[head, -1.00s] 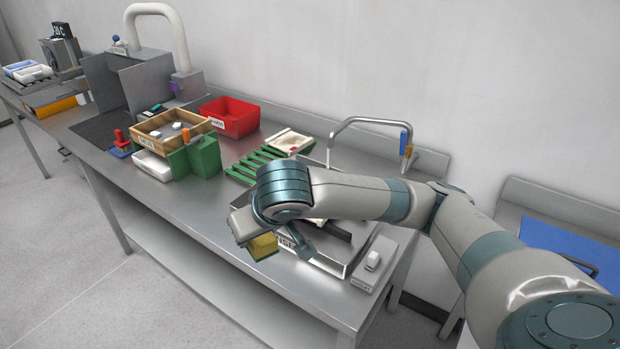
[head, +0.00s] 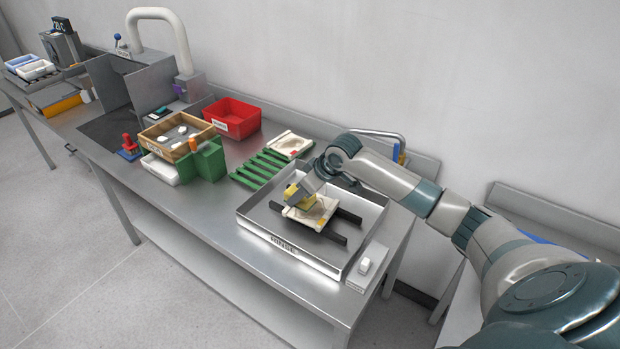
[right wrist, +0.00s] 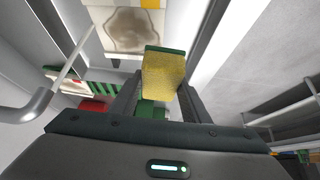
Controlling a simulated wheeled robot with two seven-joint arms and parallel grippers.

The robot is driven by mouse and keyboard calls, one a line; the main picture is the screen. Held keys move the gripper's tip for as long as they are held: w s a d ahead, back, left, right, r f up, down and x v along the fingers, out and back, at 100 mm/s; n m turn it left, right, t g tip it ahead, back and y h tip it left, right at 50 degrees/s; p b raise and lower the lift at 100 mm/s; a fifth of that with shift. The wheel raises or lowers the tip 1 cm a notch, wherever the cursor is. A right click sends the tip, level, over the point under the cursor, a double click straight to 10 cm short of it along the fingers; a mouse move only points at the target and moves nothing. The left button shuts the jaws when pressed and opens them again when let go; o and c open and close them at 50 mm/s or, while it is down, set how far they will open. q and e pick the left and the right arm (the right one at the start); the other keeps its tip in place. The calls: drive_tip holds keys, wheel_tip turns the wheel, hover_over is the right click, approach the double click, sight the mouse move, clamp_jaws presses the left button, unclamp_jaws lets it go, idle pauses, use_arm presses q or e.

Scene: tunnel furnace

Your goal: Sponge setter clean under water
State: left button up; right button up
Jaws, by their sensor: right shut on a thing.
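My right gripper (head: 302,194) is shut on a yellow sponge (head: 291,191) with a green layer; the sponge also shows between the fingers in the right wrist view (right wrist: 163,76). It is low over the setter (head: 318,213), a pale square plate with a yellow mark, lying on dark bars in the metal sink tray (head: 264,238). The right wrist view shows a brown stain on the setter (right wrist: 130,28). I cannot tell whether sponge and setter touch. A pale streak, seemingly water, runs from the tap spout (right wrist: 36,105). My left gripper is out of view.
A green slatted rack (head: 258,170) behind the tray bears another pale plate with a red mark (head: 289,146). A red bin (head: 232,119) and a wooden box (head: 178,136) stand further left. A small switch box (head: 366,270) is at the tray's right front.

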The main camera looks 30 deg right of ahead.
drive_tip(key=d, duration=0.3)
drive_tip(key=shift+w+d+f+p, duration=0.15)
drive_tip(key=shift+d+f+p, duration=0.05)
drive_tip(key=shift+f+p, duration=0.15)
wheel_tip(320, 180, down, 6)
drive_tip(key=b, duration=0.6)
idle(0.5)
drive_tip(key=shift+f+b, duration=0.35)
drive_tip(key=shift+f, duration=0.25)
idle(0.4)
drive_tip(key=shift+w+d+b, duration=0.2)
drive_tip(key=shift+w+d, duration=0.1)
drive_tip(key=shift+d, duration=0.3)
drive_tip(key=shift+w+d+b, duration=0.2)
drive_tip(key=shift+w+d, duration=0.1)
drive_tip(key=shift+d, duration=0.3)
drive_tip(key=shift+r, duration=0.1)
